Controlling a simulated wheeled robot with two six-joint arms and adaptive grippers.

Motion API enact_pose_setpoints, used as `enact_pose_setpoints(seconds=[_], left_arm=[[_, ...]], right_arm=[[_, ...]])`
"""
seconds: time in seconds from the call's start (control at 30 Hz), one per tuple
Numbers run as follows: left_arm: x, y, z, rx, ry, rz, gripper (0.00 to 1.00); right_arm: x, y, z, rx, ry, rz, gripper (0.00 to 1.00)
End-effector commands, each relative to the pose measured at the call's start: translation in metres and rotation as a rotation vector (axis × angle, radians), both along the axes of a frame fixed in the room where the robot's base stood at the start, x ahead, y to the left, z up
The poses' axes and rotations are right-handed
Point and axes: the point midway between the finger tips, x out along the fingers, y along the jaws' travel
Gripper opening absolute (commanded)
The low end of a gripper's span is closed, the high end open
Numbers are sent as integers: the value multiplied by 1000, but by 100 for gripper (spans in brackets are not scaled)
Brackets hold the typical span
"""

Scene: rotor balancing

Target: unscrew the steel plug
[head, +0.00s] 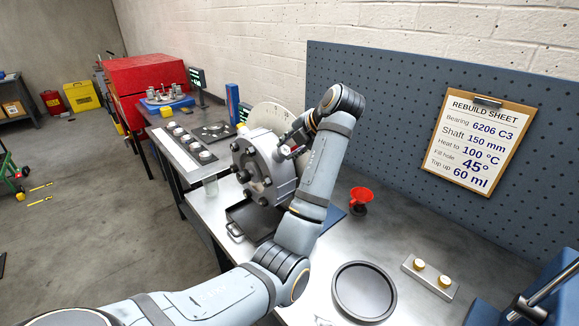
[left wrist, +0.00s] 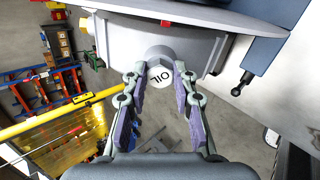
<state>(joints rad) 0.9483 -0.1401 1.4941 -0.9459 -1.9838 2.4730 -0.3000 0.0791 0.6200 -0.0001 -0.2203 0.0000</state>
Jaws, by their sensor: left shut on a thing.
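The round grey housing (head: 262,170) stands on the bench with dark bolts around its face. My left gripper (head: 291,150) reaches its upper right side; the arm hides part of it there. In the left wrist view the steel plug (left wrist: 160,53) is a grey stub at the housing's edge (left wrist: 205,50). A white disc marked OIL (left wrist: 160,78) shows between the fingers beyond the plug. My right gripper is not in view.
A dark tray (head: 250,222) lies below the housing. A red funnel (head: 361,195), a round black pan (head: 363,291) and a block with two brass-coloured caps (head: 431,277) stand to the right. A shelf with several round parts (head: 183,148) is at left. Bare bench shows around the funnel.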

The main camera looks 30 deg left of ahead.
Motion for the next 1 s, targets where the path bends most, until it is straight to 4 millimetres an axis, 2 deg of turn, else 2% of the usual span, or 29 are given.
enact_pose_setpoints(seconds=[0.27, 0.43, 0.5, 0.6, 0.8, 0.83, 1.0], left_arm=[[0, 0, 1, -7, -15, 16, 0], [0, 0, -7, -61, -173, 181, 0], [0, 0, 2, -87, -243, 259, 0], [0, 1, 2, -108, -304, 325, 0], [0, 1, 2, -111, -312, 334, 0], [0, 1, 2, -111, -312, 334, 29], [0, 1, 2, -111, -311, 333, 52]], right_arm=[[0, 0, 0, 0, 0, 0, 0], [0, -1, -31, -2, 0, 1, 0], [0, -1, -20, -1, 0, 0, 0], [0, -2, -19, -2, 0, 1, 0], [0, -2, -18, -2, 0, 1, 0], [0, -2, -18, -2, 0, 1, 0], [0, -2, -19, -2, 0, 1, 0]])
